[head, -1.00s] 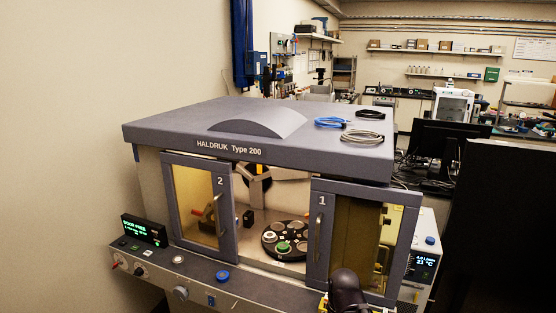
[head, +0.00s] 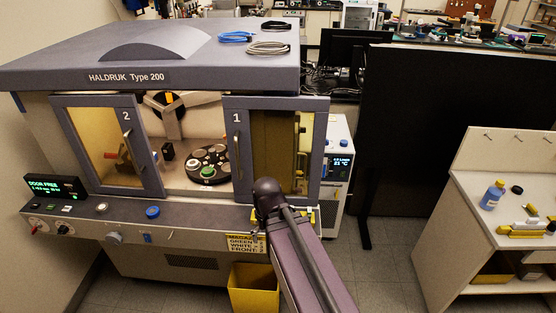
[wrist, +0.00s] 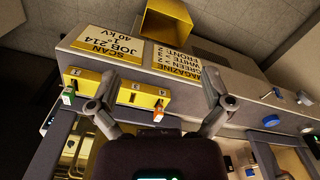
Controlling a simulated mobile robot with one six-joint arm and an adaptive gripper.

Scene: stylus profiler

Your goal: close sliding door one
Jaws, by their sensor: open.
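Sliding door one (head: 275,165), a grey-framed amber panel marked 1, is at the right of the instrument front. Its vertical bar handle (head: 237,157) is on its left edge. A gap lies between it and sliding door two (head: 112,148), showing the chamber with a dark round sample carousel (head: 208,166). My gripper (wrist: 157,80) shows in the wrist view with its two fingers spread and nothing between them. It is over the yellow slotted magazine (wrist: 118,90) on the front ledge. In the head view my arm hides the gripper and part of the door's bottom edge.
The front ledge carries knobs, a blue button (head: 152,211) and a green-lit display (head: 56,187). A yellow bin (head: 253,290) stands below. A black partition (head: 440,120) and a bench (head: 510,220) with bottles are at the right.

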